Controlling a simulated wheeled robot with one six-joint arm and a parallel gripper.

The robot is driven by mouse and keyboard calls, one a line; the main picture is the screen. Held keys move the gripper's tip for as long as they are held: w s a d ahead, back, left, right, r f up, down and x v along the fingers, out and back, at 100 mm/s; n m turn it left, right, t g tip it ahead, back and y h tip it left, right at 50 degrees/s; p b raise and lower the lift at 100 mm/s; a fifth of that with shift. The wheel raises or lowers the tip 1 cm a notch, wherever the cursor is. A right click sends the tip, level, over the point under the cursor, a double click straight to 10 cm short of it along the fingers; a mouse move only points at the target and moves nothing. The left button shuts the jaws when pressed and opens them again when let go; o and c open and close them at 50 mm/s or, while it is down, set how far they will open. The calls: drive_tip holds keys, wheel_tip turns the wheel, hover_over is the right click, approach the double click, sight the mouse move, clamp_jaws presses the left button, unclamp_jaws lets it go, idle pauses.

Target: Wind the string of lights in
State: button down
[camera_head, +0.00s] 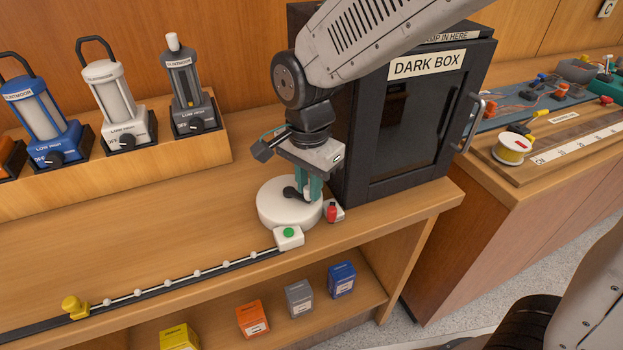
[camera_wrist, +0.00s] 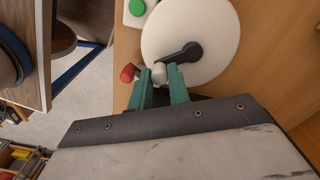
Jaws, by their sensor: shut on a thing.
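A round white winder drum (camera_head: 272,208) sits on the wooden counter, with a black crank (camera_head: 292,193) on top. In the wrist view the drum (camera_wrist: 215,40) and crank (camera_wrist: 182,52) show from above. My gripper (camera_head: 309,194) is over the drum's right side, its green fingers shut on the pale crank knob (camera_wrist: 159,73). The string of lights (camera_head: 198,273), a cord with several small white bulbs, runs out straight from the white block (camera_head: 289,242) with a green button to a yellow end piece (camera_head: 75,306) at the left.
A red knob (camera_head: 332,213) on a small white base stands close to the drum's right. A black dark box (camera_head: 415,120) stands just behind my gripper to the right. Lanterns (camera_head: 110,90) stand on a raised shelf at the back left. Boxes (camera_head: 252,320) lie on the lower shelf.

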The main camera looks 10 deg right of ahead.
drive_tip(key=shift+s+a, duration=0.5)
drive_tip(key=shift+a, duration=0.2)
drive_tip(key=shift+s+a+r, duration=0.1)
drive_tip(key=shift+s+a, duration=0.05)
drive_tip(key=shift+a, duration=0.35)
drive_tip(key=shift+s+a, duration=0.15)
drive_tip(key=shift+a, duration=0.3)
drive_tip(key=shift+a, duration=0.1)
drive_tip(key=shift+w+a, duration=0.2)
drive_tip(key=shift+a, duration=0.85)
